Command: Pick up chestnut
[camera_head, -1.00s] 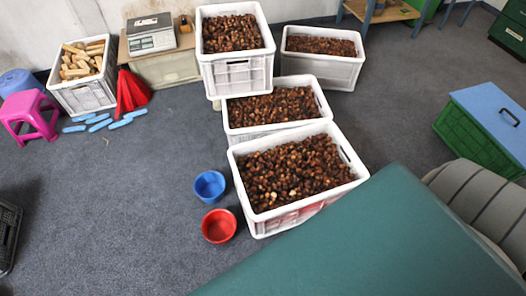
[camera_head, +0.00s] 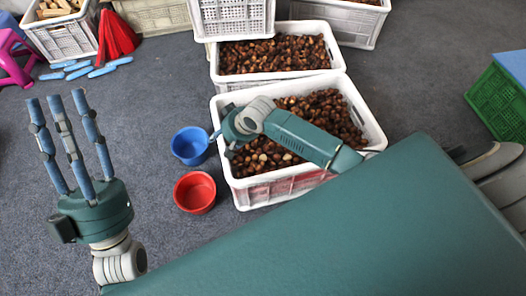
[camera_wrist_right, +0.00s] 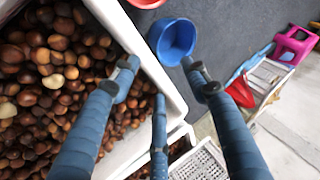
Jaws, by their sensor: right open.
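Brown chestnuts (camera_head: 275,158) fill the front white crate (camera_head: 253,192). In the right wrist view chestnuts (camera_wrist_right: 45,85) fill the left side, inside the crate's white wall (camera_wrist_right: 140,45). My right gripper (camera_wrist_right: 160,76) is open and empty, its three blue fingers spread above the crate's edge, between the chestnuts and the blue bowl (camera_wrist_right: 172,40). In the head view my right gripper (camera_head: 225,140) is over the crate's left rim, its fingers mostly hidden. My left gripper (camera_head: 56,98) is raised at the left, fingers upward, spread and empty.
The blue bowl (camera_head: 190,145) and a red bowl (camera_head: 195,191) stand on the floor left of the crate. Another chestnut crate (camera_head: 277,57) stands behind. A pink stool (camera_head: 18,60) and blue objects (camera_head: 78,70) are at the far left. Grey floor between is clear.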

